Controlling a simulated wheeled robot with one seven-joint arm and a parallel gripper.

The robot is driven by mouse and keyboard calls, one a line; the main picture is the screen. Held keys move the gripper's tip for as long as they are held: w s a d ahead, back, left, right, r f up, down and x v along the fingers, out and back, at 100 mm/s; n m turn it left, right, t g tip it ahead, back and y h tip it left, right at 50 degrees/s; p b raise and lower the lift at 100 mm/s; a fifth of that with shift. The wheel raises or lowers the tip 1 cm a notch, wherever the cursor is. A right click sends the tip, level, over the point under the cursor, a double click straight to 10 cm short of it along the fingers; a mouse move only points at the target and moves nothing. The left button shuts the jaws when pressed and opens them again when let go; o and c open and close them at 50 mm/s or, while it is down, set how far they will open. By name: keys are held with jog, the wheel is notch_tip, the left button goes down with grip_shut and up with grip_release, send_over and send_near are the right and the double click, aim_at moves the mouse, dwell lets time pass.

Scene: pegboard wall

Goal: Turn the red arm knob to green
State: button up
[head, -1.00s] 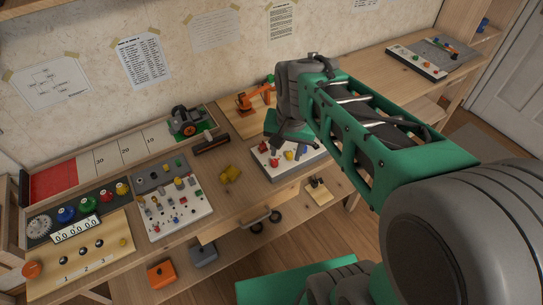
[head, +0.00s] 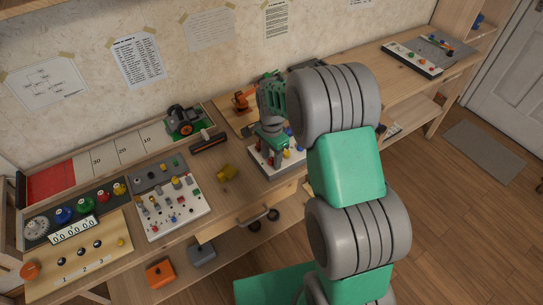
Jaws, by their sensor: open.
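A white-topped control box (head: 262,168) sits on the workbench, in front of a small orange robot arm (head: 243,100).
A switch panel (head: 172,207) and a counter panel (head: 75,231) fill the left bench. Another panel (head: 412,57) lies at the far right. My arm blocks the bench right of the box.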

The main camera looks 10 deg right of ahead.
jog(key=shift+c, duration=0.3)
grip_shut()
dwell(0.3)
